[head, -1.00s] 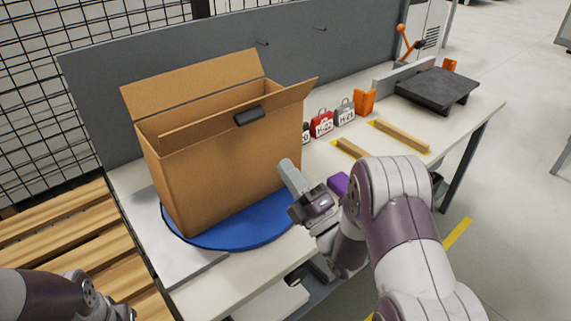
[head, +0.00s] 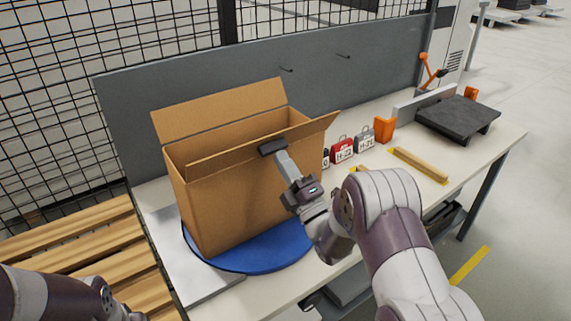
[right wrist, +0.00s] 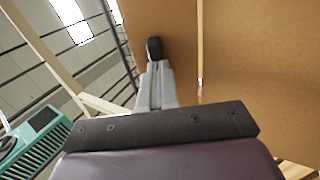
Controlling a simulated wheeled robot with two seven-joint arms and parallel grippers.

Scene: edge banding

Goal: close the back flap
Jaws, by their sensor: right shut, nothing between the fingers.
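A tall brown cardboard box (head: 232,205) stands upright on a blue round turntable (head: 262,262). Its back flap (head: 222,110) is open, standing up and leaning away. The near flap (head: 225,157) is also open along the front rim. My left gripper is out of view.
A grey panel (head: 130,120) stands behind the table (head: 380,180). Right of the box are red and grey tags (head: 343,150), an orange holder (head: 384,130), a yellow-marked strip (head: 420,165) and a dark slab (head: 458,117). Wooden pallets (head: 70,255) lie at left.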

